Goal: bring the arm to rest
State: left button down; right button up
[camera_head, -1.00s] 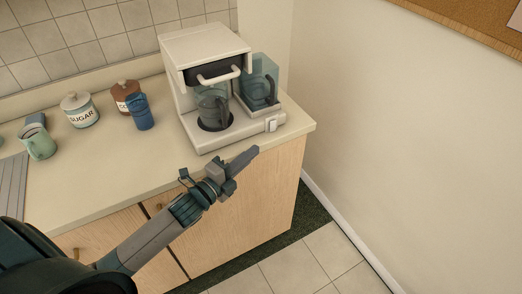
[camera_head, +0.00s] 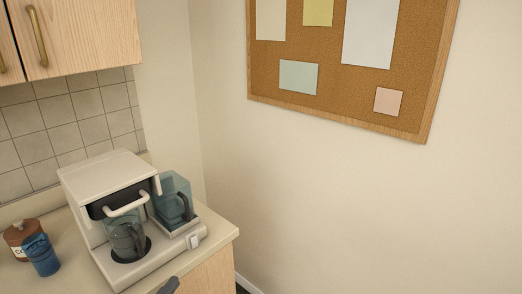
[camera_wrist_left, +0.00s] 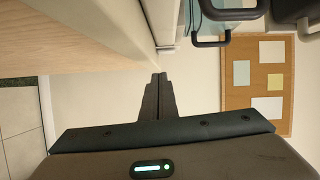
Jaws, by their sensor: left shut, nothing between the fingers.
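My left gripper (camera_wrist_left: 159,78) shows in the left wrist view with its fingers together and nothing between them. In the head view only a small dark part of it (camera_head: 169,286) shows at the bottom edge, in front of the counter's front edge. The rest of my left arm is out of the head view. My right gripper is in neither view.
A white coffee machine (camera_head: 105,173) with a glass carafe (camera_head: 126,238) stands on the counter (camera_head: 215,228). A blue mug (camera_head: 41,256) and a brown canister (camera_head: 18,236) stand left of it. A corkboard (camera_head: 350,100) hangs on the wall. Wall cabinets (camera_head: 95,30) are upper left.

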pick_arm(q)
jog(key=s+d+f+n+g+y, duration=0.1)
jog(key=s+f+n+g+y, duration=0.45)
jog(key=s+f+n, duration=0.7)
jog(key=s+d+f+n+g+h, duration=0.1)
jog(key=s+d+f+n+g, duration=0.2)
jog(key=s, duration=0.6)
jog(key=s+f+n+g, duration=0.1)
jog(key=s+n+g, duration=0.3)
jog(key=s, duration=0.5)
notch_tip(320, 180, down, 26)
jog(key=m+g, duration=0.2)
jog(key=s+a+f, duration=0.2)
jog(key=s+f, duration=1.5)
jog(key=f, duration=0.1)
jog(key=shift+s+f+g, duration=0.15)
jog(key=shift+f+g, duration=0.25)
jog(key=shift+g, duration=0.05)
jog(key=shift+a, duration=0.1)
